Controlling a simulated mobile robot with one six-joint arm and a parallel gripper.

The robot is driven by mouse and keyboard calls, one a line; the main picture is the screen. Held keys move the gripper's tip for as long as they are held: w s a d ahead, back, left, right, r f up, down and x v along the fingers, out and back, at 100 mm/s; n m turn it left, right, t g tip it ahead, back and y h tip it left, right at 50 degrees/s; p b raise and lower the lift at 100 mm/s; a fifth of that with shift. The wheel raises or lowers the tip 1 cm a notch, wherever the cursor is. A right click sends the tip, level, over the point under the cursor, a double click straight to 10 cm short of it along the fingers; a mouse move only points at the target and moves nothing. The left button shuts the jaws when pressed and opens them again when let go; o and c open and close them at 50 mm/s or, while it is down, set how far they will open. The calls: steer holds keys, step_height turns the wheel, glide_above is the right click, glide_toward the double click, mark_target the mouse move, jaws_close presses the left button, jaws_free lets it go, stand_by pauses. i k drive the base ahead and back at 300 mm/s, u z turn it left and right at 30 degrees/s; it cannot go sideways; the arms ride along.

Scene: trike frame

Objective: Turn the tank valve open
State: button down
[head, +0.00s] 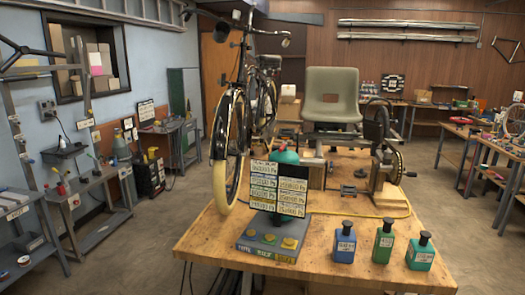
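A rounded green tank top (285,157) with a small red part (283,147) above it shows on the wooden workbench. Upright label boards (292,191) stand in front of it and hide its lower part. I cannot tell which part is the valve or how it is turned. A yellow hose (345,215) runs over the bench top near it. My gripper is not in view.
A grey box with yellow buttons (272,245) stands at the front of the bench (320,273). A blue bottle (345,246), a green bottle (383,243) and a teal bottle (420,255) stand to its right. A bicycle (228,135) and a seat (331,95) are behind. Floor is clear at left.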

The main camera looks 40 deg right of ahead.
mark_target(284, 144)
steer(key=z, duration=0.35)
steer(key=k, duration=0.15)
steer(key=u, duration=1.65)
steer(key=k, duration=0.75)
steer(key=z, duration=0.45)
steer(key=k, duration=0.65)
steer(key=z, duration=0.95)
steer(key=i, duration=1.1)
steer(key=z, duration=0.15)
